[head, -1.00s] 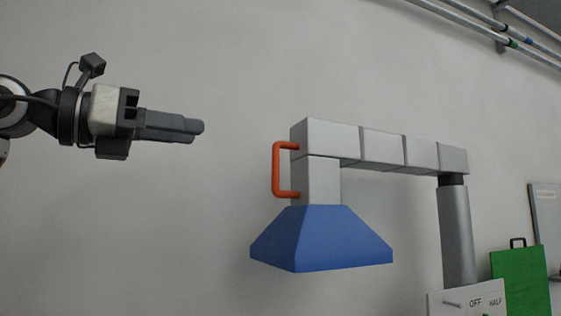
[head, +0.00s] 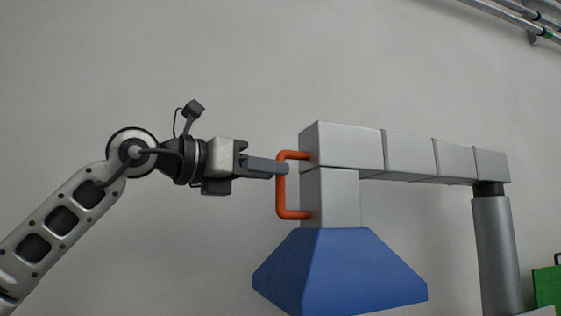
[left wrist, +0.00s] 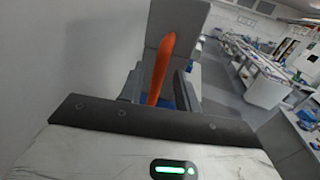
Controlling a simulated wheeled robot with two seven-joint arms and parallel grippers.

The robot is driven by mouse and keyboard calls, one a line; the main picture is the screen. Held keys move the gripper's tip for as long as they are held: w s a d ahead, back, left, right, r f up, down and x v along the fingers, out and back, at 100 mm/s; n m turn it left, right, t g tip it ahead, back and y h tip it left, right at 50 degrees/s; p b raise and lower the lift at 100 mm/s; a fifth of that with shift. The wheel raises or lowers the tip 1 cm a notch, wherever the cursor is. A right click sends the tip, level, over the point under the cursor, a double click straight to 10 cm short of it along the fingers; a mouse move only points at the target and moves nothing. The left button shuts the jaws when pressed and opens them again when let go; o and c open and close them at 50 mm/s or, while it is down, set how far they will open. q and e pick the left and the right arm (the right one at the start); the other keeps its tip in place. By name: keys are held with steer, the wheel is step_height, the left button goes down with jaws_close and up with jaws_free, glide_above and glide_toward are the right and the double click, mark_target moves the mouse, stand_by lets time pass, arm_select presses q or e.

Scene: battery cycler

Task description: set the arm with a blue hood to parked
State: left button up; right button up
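The grey jointed arm (head: 409,155) reaches left from a metal post (head: 497,250) and carries a blue hood (head: 340,275) below its left end. An orange handle (head: 281,199) stands upright on the left face of that end. My left gripper (head: 284,169) is at the upper part of the handle, its fingertips overlapping the upright bar. In the left wrist view the orange handle (left wrist: 160,70) stands between the two open fingers, with a gap on each side. My right gripper is in neither view.
A green panel (head: 547,287) stands at the lower right edge, behind the post. Pipes (head: 520,18) run along the wall at the upper right. The wall area left of the arm is clear. Lab benches (left wrist: 262,75) show far off in the left wrist view.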

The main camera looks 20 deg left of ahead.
mark_target(281, 212)
arm_select(q)
steer(key=shift+p+x, duration=0.4)
steer(key=shift+x, duration=1.25)
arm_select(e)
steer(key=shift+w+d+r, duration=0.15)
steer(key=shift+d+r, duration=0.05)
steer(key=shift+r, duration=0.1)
arm_select(q)
steer(key=shift+a, duration=0.1)
